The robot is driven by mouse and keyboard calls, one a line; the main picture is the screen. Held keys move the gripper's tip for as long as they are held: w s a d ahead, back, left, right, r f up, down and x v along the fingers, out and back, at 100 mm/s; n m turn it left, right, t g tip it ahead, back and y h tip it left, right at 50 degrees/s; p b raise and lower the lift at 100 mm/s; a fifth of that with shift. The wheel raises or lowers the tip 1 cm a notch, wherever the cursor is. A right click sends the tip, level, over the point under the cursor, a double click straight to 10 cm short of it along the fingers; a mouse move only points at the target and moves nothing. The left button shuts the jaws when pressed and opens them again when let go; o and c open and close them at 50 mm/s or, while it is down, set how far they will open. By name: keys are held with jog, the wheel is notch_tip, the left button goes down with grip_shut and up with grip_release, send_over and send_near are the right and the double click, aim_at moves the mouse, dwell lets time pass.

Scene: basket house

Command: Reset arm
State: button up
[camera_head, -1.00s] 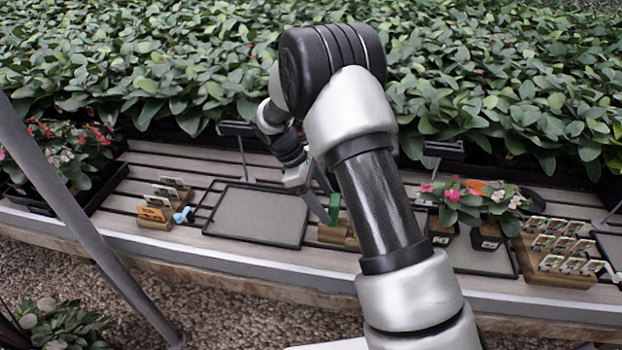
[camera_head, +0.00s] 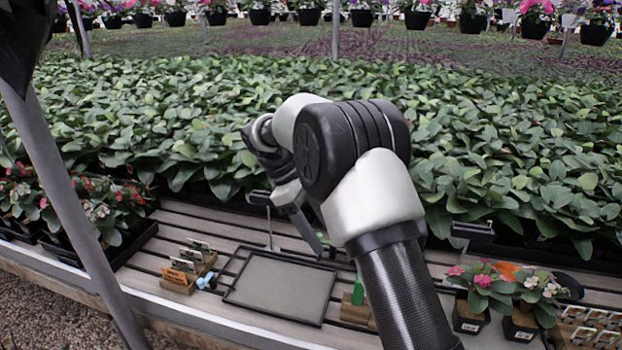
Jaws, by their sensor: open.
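My gripper (camera_head: 318,242) hangs at the end of my bent silver and black arm, above the slatted bench (camera_head: 190,218). Its fingers point down, apart and with nothing seen between them. It is above the back right part of a flat grey tray (camera_head: 278,287). My arm's upper link partly hides the bench to the right of the gripper.
A wooden block with a green item (camera_head: 358,291) stands right of the tray. A card holder (camera_head: 180,278) and small blue item (camera_head: 207,281) are on its left. Potted flowers (camera_head: 482,295) stand at right. Dense leafy plants (camera_head: 520,160) fill the area behind the bench.

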jog(key=s+d+r+m+t+y+p, duration=0.1)
jog(key=s+d+r+m+y+p, duration=0.15)
jog(key=s+r, duration=0.5)
jog(key=s+d+r+m+t+y+p, duration=0.15)
jog(key=s+d+r+m, duration=0.25)
jog(key=r, duration=0.6)
jog(key=s+d+r+m+t+p, duration=0.1)
jog(key=s+m, duration=0.3)
jog(key=s, duration=0.4)
jog(key=s+d+r+m+t+y+p, duration=0.1)
jog(key=s+d+r+m+t+p, duration=0.1)
jog(key=s, duration=0.6)
jog(key=shift+s+d+r+m+t+y+p, duration=0.25)
jog(key=shift+s+r+m+t+p, duration=0.2)
jog(key=shift+m+t, duration=0.5)
jog(key=shift+w, duration=0.1)
